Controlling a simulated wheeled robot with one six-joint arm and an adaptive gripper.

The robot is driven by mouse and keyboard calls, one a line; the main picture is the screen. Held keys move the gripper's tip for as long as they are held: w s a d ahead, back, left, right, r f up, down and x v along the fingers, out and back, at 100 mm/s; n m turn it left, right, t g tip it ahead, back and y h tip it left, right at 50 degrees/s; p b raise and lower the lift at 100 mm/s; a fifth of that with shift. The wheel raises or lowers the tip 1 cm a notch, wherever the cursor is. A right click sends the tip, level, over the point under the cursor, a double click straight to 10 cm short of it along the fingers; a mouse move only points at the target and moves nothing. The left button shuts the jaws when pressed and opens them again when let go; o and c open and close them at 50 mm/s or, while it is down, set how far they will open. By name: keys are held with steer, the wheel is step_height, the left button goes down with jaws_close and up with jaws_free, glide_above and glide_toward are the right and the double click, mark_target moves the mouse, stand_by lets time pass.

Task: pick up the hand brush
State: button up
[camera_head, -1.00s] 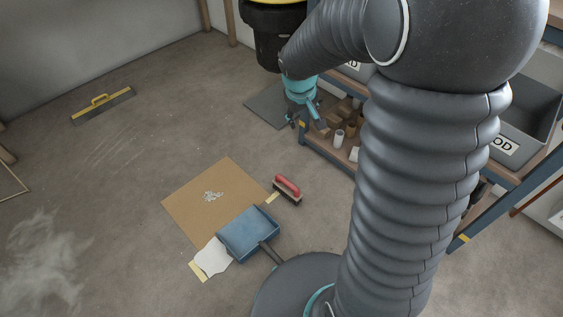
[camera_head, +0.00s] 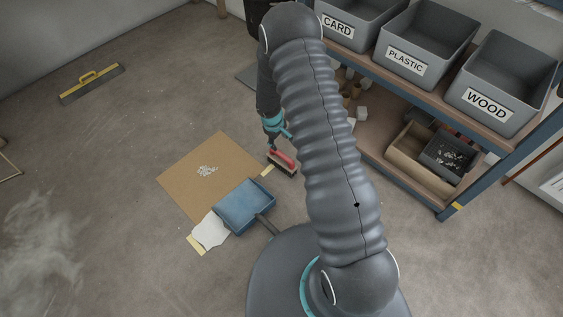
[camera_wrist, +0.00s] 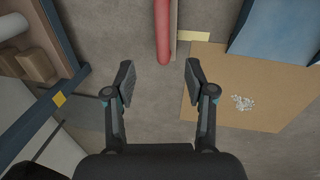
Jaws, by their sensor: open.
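The hand brush (camera_head: 283,162) lies on the floor at the right edge of the brown board in the head view, with a red handle and dark bristles below. In the wrist view its red handle (camera_wrist: 162,28) runs up out of the top of the frame, between the lines of the two fingers and ahead of them. My gripper (camera_wrist: 160,75) is open and empty, its dark fingers apart with bare floor between them. In the head view my gripper (camera_head: 277,140) is just above the brush, partly hidden by my arm.
A blue dustpan (camera_head: 243,205) lies on the brown board (camera_head: 183,178), near white bits (camera_head: 207,171) and a white sheet (camera_head: 210,231). A shelf (camera_head: 400,176) with grey labelled bins (camera_head: 428,42) stands at right. A long yellow-handled tool (camera_head: 91,84) lies far left on open floor.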

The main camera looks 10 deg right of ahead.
mark_target(282, 155)
steer(key=f, duration=0.4)
steer(key=w+d+f, duration=0.1)
steer(key=f, duration=0.8)
steer(key=shift+w+d+f+b, duration=0.15)
steer(key=shift+d+f+b, duration=0.15)
steer(key=shift+d, duration=0.1)
steer(key=shift+c, duration=0.3)
jaws_close()
